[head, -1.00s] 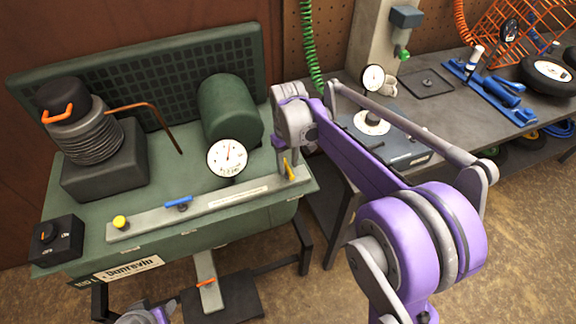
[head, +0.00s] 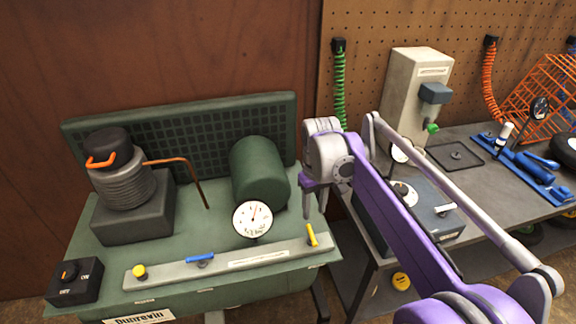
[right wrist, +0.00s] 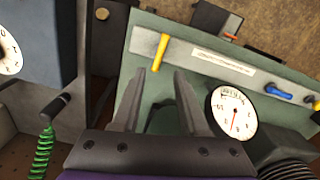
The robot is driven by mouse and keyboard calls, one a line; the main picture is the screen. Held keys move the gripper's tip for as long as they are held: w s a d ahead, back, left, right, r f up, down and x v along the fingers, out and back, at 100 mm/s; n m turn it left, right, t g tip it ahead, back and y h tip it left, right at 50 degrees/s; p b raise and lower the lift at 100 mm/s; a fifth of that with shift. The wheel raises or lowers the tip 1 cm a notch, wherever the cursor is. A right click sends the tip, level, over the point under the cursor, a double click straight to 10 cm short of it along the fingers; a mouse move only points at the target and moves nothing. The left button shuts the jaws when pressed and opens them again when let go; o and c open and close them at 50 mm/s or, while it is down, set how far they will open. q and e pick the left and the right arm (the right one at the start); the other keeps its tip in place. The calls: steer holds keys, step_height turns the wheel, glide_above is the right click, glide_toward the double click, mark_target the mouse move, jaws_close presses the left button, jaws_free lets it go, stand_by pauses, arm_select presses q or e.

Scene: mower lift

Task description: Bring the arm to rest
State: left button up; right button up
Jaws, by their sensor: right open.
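My right arm comes in from the lower right in the head view. My right gripper (head: 313,203) hangs over the right end of the green machine (head: 95,232), just above a yellow lever (head: 311,236). In the right wrist view my right gripper (right wrist: 157,88) is open, with nothing between its fingers. The yellow lever (right wrist: 162,52) lies beyond the fingertips, apart from them as far as I can see. My left gripper is in neither view.
The machine carries a gauge (head: 252,219), a green cylinder (head: 258,172), a blue lever (head: 200,260), a yellow knob (head: 139,271) and a switch box (head: 74,282). A grey workbench (head: 460,203) with a blue-grey device (head: 425,208) stands at the right, close to my arm.

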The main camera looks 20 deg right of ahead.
steer(key=s+a+f+m+t+p, duration=0.1)
steer(key=s+a+f+t, duration=0.1)
steer(key=s, duration=0.9)
steer(key=s+a+f+t+p, duration=0.2)
steer(key=s+f, duration=0.3)
steer(key=s, duration=0.6)
steer(key=shift+s+a+f+m+t, duration=0.15)
steer(key=shift+a+m+t, duration=0.3)
steer(key=shift+t, duration=0.25)
